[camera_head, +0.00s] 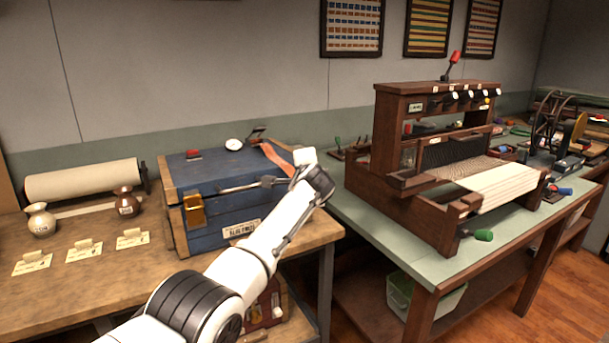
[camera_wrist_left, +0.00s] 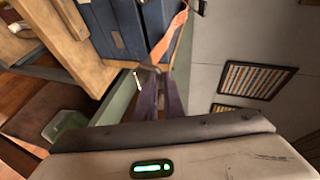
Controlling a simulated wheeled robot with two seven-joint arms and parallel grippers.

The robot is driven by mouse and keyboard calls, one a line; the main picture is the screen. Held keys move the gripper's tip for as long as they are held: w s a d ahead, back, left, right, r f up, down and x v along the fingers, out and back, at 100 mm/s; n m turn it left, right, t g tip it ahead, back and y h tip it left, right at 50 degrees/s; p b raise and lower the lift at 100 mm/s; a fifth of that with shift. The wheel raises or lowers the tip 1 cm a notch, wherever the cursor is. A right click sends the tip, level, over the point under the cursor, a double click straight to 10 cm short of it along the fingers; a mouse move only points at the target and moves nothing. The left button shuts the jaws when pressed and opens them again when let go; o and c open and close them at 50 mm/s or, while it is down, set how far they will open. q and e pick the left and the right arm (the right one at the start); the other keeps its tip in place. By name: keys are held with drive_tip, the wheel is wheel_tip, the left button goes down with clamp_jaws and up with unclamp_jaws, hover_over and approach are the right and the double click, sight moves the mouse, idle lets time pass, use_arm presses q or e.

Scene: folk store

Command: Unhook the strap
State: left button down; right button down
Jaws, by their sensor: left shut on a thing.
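The strap (camera_head: 275,156) is an orange band on the right part of the blue chest's (camera_head: 207,222) lid. It runs from near a dark fitting (camera_head: 257,131) at the back toward the front right. My left gripper (camera_wrist_left: 158,72) is shut on the strap (camera_wrist_left: 165,38), whose lower end lies at the fingertips in the left wrist view. In the head view my forearm and wrist cover the chest's right front and hide the fingertips. A grey metal rod (camera_head: 250,185) shows across the chest front. My right gripper is not in view.
The chest has a brass clasp (camera_head: 195,211) and stands on a wooden bench (camera_head: 110,285). Two small vases, paper cards and a rolled cloth (camera_head: 82,179) lie left of it. A wooden loom (camera_head: 405,205) stands on the green-topped table at right.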

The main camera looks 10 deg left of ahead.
use_arm(q)
drive_tip(key=shift+w+a+r, duration=0.2)
drive_tip(key=shift+a+r, duration=0.4)
drive_tip(key=shift+r, duration=0.1)
drive_tip(key=c, duration=2.2)
unclamp_jaws()
drive_tip(key=o, duration=0.3)
drive_tip(key=shift+w+f, duration=0.15)
drive_tip(key=shift+f, duration=0.55)
drive_tip(key=v, duration=1)
drive_tip(key=shift+d+r+p, duration=0.25)
drive_tip(key=shift+d+p, duration=0.1)
drive_tip(key=shift+d, duration=0.1)
